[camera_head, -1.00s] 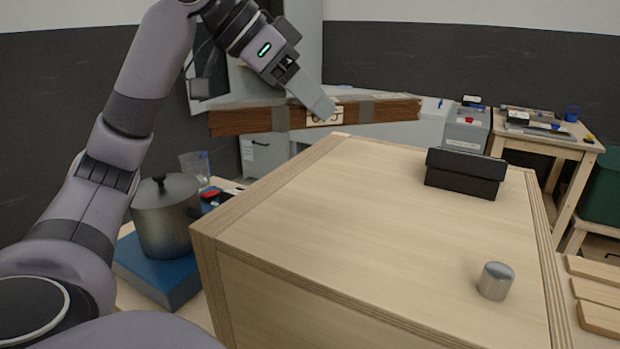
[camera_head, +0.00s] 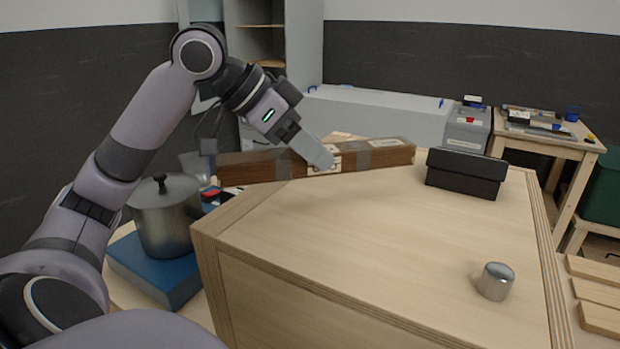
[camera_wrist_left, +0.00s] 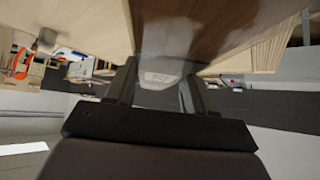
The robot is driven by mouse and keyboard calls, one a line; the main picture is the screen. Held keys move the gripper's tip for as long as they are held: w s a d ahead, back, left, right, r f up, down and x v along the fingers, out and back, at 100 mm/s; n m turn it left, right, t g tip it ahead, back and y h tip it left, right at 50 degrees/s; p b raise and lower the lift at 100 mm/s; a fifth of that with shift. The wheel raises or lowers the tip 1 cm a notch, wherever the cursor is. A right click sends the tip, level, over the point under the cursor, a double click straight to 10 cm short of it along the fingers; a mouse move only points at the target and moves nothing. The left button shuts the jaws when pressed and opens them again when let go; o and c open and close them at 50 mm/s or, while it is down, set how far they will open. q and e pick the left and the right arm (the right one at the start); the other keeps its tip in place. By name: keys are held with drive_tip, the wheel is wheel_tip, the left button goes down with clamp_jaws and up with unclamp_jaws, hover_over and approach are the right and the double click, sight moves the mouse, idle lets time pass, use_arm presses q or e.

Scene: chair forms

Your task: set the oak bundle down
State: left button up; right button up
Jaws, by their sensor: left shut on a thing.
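The oak bundle (camera_head: 384,154) is a long brown wooden piece with grey bands and a pale label at its middle. In the head view it lies crosswise at the far left edge of the pale wooden box top (camera_head: 330,235), its left end sticking out past the edge. Whether it touches the top, I cannot tell. My left gripper (camera_head: 322,160) is shut on the bundle near the label. In the left wrist view, the two fingers (camera_wrist_left: 157,85) reach up to the bundle's brown surface (camera_wrist_left: 215,25). My right gripper is not in view.
A black box (camera_head: 465,174) stands at the back right of the top, just right of the bundle's right end. A metal cylinder (camera_head: 496,282) stands at the front right. A lidded pot (camera_head: 163,215) on a blue block (camera_head: 150,270) stands left, below. The top's middle is clear.

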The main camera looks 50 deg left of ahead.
use_arm(q)
drive_tip(key=shift+f+b, duration=0.75)
drive_tip(key=shift+f, duration=1.95)
drive_tip(key=shift+f, duration=0.15)
drive_tip(key=o, duration=1.3)
